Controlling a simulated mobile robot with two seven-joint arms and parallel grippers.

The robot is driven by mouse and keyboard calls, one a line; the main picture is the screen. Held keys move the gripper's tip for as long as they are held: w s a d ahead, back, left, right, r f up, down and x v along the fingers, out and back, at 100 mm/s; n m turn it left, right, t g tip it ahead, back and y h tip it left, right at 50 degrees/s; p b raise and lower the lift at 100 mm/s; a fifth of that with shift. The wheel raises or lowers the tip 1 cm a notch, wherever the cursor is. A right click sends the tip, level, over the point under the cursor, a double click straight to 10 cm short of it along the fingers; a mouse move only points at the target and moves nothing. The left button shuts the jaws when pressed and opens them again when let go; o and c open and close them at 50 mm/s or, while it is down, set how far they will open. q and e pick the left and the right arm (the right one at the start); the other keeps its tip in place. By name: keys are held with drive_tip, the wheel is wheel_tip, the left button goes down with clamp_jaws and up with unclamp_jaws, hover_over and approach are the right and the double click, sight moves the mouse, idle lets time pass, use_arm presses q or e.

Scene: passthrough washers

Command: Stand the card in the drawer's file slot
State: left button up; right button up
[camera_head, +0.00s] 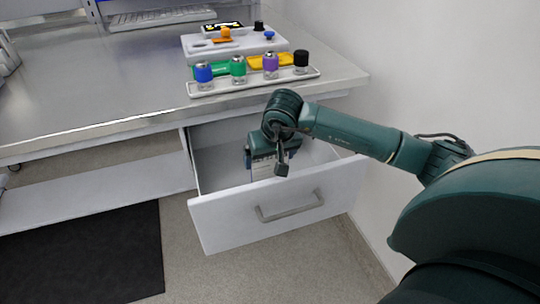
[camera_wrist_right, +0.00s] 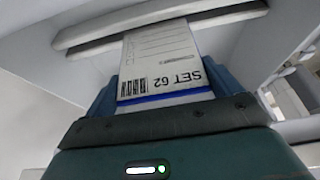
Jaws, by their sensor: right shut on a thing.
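The drawer (camera_head: 225,215) under the bench is pulled open. My right gripper (camera_head: 268,160) reaches down into it and is shut on the card (camera_wrist_right: 165,62). In the head view the arm hides much of the card. My left gripper is not in view.
The wall (camera_head: 440,60) is close on the right. A dark mat (camera_head: 85,255) lies on the floor.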

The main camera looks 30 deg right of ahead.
drive_tip(key=shift+f+b, duration=0.45)
drive_tip(key=shift+f, duration=0.15)
drive_tip(key=o, duration=0.7)
drive_tip(key=shift+c, duration=0.2)
drive_tip(key=shift+r, duration=0.1)
drive_tip(key=shift+r+p, duration=2.95)
drive_tip(key=shift+r, duration=1.5)
